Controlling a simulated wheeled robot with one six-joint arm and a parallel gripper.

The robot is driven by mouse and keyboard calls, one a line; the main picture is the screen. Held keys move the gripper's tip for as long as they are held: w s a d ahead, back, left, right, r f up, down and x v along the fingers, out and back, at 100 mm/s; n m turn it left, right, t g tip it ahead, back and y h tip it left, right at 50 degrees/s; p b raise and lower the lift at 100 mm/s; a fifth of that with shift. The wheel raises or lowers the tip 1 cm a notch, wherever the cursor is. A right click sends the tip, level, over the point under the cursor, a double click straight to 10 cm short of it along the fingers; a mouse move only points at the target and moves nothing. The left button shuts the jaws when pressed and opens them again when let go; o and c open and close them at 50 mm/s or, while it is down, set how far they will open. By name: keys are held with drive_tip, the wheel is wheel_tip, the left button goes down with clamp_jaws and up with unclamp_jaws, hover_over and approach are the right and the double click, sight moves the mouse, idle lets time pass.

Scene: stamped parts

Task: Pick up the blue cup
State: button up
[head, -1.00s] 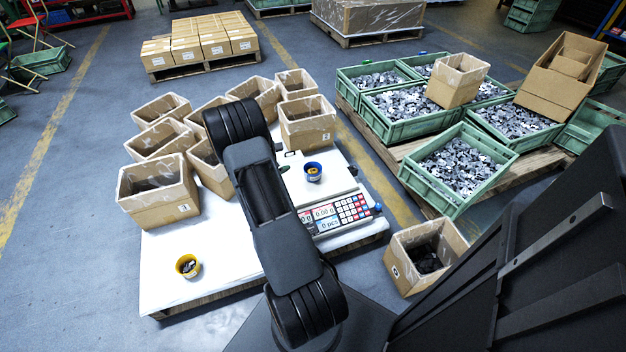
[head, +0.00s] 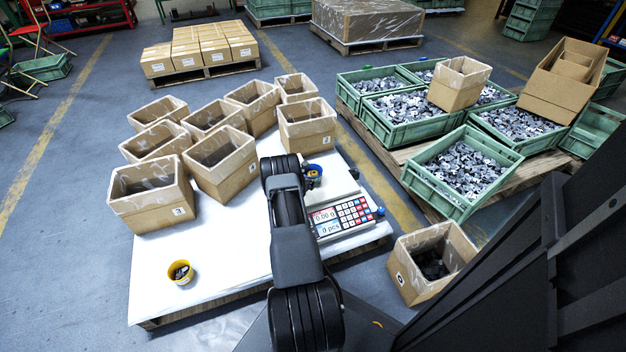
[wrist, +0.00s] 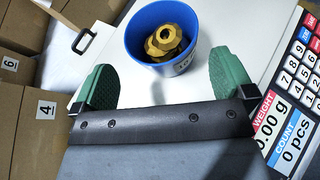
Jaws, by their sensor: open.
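The blue cup (wrist: 196,62) stands upright on the pale plate of the weighing scale, with brass-coloured parts (wrist: 165,40) inside it. In the head view the cup (head: 314,181) is partly hidden behind my arm. My gripper (wrist: 164,85) shows in the wrist view with its two green fingers spread apart and nothing between them. The cup is just beyond the fingertips, roughly centred on the gap, with its right side near the right finger. I cannot tell whether they touch.
The scale's keypad and display (head: 341,218) are right of my arm. A yellow cup (head: 181,272) with dark parts stands at the white table's front left. Several open cardboard boxes (head: 222,165) crowd the table's back and left. The front middle is clear.

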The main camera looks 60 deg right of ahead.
sight(317, 168)
drive_tip(key=b+x, duration=0.3)
drive_tip(key=x, duration=0.2)
drive_tip(key=shift+s, duration=0.1)
drive_tip(key=shift+d+f, duration=0.1)
drive_tip(key=shift+d, duration=0.45)
drive_tip(key=c, duration=0.7)
drive_tip(key=shift+c, duration=0.9)
